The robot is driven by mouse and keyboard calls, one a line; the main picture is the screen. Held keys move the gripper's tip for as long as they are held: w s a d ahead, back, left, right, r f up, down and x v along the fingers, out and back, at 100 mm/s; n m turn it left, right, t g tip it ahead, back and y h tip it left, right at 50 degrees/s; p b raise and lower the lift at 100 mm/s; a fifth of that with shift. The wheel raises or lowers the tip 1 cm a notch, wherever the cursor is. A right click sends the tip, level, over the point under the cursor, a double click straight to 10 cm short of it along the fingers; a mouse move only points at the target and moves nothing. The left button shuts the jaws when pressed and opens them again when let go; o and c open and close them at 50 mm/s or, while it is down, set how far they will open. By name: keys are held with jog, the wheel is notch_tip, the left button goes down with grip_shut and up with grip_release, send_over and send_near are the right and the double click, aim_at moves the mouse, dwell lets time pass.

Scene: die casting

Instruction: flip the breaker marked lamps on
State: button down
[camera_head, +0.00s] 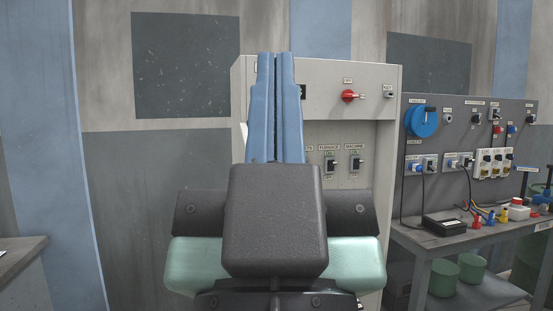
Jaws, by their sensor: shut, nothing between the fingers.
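A light grey breaker cabinet (385,140) stands in front of me. Its lower recess holds a furnace breaker (330,164) and a machine breaker (355,163), each with a black toggle. A label to the left of these is mostly hidden, and the breaker marked lamps cannot be made out behind my arm. My gripper (277,58) points away from me with its two blue fingers shut and empty. The fingers cover the left part of the cabinet front. I cannot tell how far they are from it.
A red rotary switch (349,96) and a key switch (388,91) sit on the cabinet's upper panel. To the right a workbench (440,238) carries a grey panel (450,130) with sockets and a blue cable reel (423,122). A table edge (20,255) shows at lower left.

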notch_tip(320, 180, up, 17)
jog(key=p, duration=1.4)
jog(key=shift+f, duration=0.15)
jog(key=shift+a, duration=0.15)
